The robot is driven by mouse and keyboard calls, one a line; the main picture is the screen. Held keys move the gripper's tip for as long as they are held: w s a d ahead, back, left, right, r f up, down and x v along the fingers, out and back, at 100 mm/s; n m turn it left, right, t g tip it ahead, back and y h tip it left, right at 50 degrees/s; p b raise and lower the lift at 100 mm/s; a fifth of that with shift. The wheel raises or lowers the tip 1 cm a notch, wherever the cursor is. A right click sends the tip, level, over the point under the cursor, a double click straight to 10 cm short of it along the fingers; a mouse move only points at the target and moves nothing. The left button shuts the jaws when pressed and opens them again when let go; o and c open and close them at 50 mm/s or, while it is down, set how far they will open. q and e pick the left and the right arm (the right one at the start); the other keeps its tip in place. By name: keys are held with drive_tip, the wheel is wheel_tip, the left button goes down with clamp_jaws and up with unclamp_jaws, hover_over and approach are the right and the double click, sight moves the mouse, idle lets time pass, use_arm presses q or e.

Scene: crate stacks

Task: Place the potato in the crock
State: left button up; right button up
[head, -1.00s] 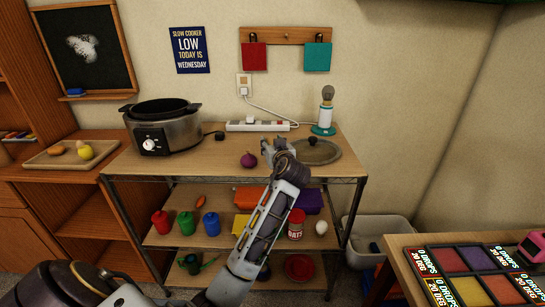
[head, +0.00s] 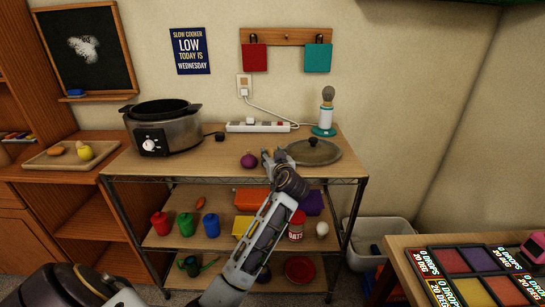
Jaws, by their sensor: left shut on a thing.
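The crock is a grey slow cooker pot (head: 166,128) with a dark rim and a white dial, open at the top, on the shelf's left. A brown, potato-like thing (head: 56,149) lies on the tray at the far left. The crock's lid (head: 315,153) lies flat on the shelf top, knob up. My left gripper (head: 268,157) is low over the shelf top, between a purple onion (head: 249,160) and the lid's left edge. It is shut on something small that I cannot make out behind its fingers. My right gripper is not in view.
A wooden tray (head: 40,162) also holds a yellow fruit (head: 85,152). A power strip (head: 258,127) and a white-and-teal brush stand (head: 324,128) are at the back. Lower shelves hold canisters and boxes. The shelf top between the crock and onion is clear.

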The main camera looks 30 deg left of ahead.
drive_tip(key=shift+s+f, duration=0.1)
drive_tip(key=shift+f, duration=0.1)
use_arm(q)
drive_tip(key=shift+f, duration=0.1)
drive_tip(key=o, duration=0.8)
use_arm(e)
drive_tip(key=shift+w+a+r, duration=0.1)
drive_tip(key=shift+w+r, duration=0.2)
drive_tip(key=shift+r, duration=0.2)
use_arm(q)
drive_tip(key=shift+r, duration=0.2)
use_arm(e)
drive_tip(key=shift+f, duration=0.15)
use_arm(q)
drive_tip(key=v, duration=1.2)
drive_tip(key=shift+f+p, duration=0.15)
drive_tip(key=shift+p, duration=0.15)
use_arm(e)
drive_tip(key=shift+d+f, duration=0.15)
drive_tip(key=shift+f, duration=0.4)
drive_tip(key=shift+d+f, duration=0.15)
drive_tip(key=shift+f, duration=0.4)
